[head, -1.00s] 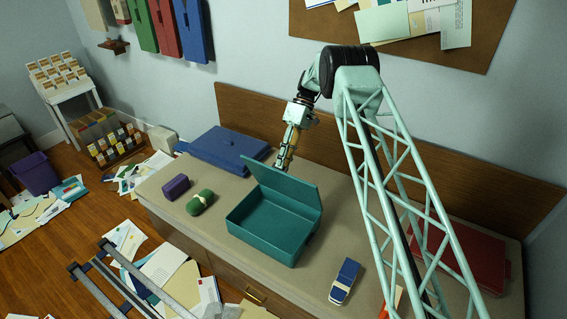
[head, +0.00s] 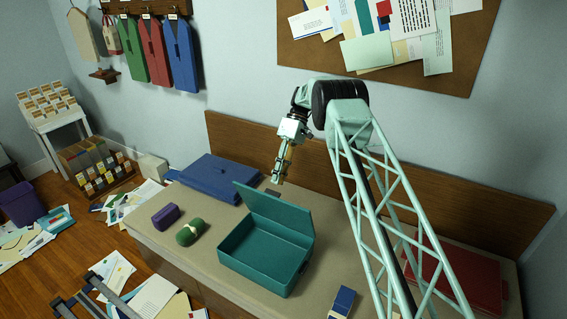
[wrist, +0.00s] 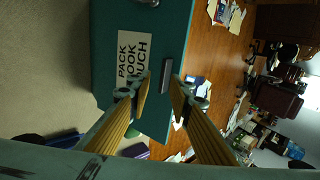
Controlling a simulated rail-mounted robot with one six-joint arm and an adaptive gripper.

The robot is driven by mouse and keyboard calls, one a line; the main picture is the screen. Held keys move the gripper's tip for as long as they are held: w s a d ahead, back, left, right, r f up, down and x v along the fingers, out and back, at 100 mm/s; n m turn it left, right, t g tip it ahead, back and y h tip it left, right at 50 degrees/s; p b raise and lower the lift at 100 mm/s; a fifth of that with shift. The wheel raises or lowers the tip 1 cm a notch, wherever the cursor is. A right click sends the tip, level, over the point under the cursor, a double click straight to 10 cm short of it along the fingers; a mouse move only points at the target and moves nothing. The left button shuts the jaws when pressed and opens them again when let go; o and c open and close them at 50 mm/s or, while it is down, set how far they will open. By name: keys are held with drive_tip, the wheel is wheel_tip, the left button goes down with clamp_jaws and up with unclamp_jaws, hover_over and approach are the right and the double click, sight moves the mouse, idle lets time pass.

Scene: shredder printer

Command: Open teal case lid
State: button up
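The teal case (head: 262,262) stands on the long desk in the head view. Its lid (head: 272,214) is raised on the back side and tilts back, and the inside looks empty. My gripper (head: 279,182) hangs behind and above the lid's top edge. In the wrist view the lid's outer face (wrist: 150,20) carries a label reading "PACK", "OOK" and "OUCH", and a dark handle (wrist: 167,74) sits near its edge. The two yellow fingers of my gripper (wrist: 160,92) are spread apart with nothing held between them. I cannot tell whether a finger touches the lid.
A blue case (head: 212,178) lies behind left, with a purple pouch (head: 166,216) and a green rolled pouch (head: 190,232) left of the teal case. A blue-and-white object (head: 342,300) lies front right. A red case (head: 465,275) lies at right, partly behind my arm.

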drive_tip(key=v, duration=0.6)
drive_tip(key=shift+r, duration=0.35)
drive_tip(key=shift+w+d, duration=0.1)
drive_tip(key=shift+c, duration=0.5)
